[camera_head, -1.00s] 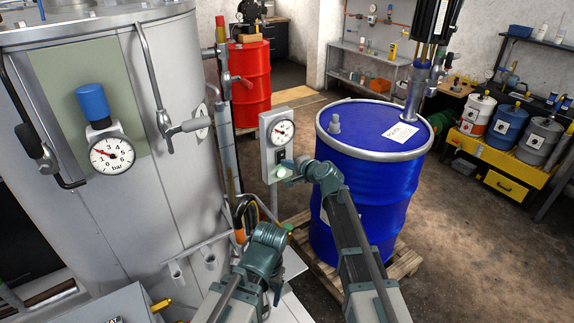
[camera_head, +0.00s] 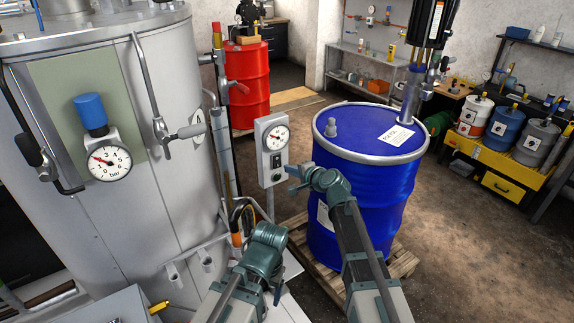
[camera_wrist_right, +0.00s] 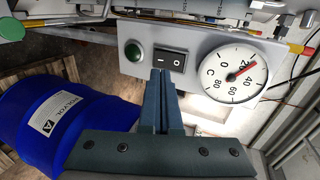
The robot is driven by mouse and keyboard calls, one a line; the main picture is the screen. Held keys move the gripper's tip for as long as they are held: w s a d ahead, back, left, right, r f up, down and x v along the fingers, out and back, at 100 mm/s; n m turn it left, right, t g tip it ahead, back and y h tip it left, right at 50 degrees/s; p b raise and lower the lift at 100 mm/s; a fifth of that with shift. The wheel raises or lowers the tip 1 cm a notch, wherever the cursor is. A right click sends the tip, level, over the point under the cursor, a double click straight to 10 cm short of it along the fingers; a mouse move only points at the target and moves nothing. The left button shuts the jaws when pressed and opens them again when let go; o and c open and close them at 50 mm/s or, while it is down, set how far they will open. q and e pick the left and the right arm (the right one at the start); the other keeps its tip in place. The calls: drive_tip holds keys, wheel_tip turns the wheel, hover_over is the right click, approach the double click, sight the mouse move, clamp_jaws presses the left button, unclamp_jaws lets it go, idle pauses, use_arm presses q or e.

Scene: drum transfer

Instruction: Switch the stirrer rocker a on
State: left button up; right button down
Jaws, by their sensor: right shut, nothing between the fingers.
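The stirrer rocker (camera_wrist_right: 168,60) is a black switch on a grey panel, marked with a dash and a ring. In the head view the panel (camera_head: 264,166) stands left of the blue drum. A dark green lamp (camera_wrist_right: 133,50) sits beside the rocker. My right gripper (camera_wrist_right: 160,76) is shut and empty, its tips just below the rocker in the wrist view; contact cannot be told. In the head view the right gripper (camera_head: 291,179) is small, beside the panel's lower part. Which rocker half is pressed is unclear. My left arm shows, but its fingers do not.
A round dial (camera_wrist_right: 234,74) sits beside the rocker on the panel. The blue drum (camera_head: 371,185) stands on a pallet (camera_head: 400,262) close to the right. A large steel vessel (camera_head: 165,210) with handles and a pressure gauge (camera_head: 109,162) fills the left.

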use_arm(q)
wheel_tip(320, 180, up, 4)
drive_tip(key=p, duration=0.3)
drive_tip(key=shift+a, duration=0.15)
use_arm(e)
drive_tip(key=v, duration=0.9)
drive_tip(key=shift+r, duration=0.4)
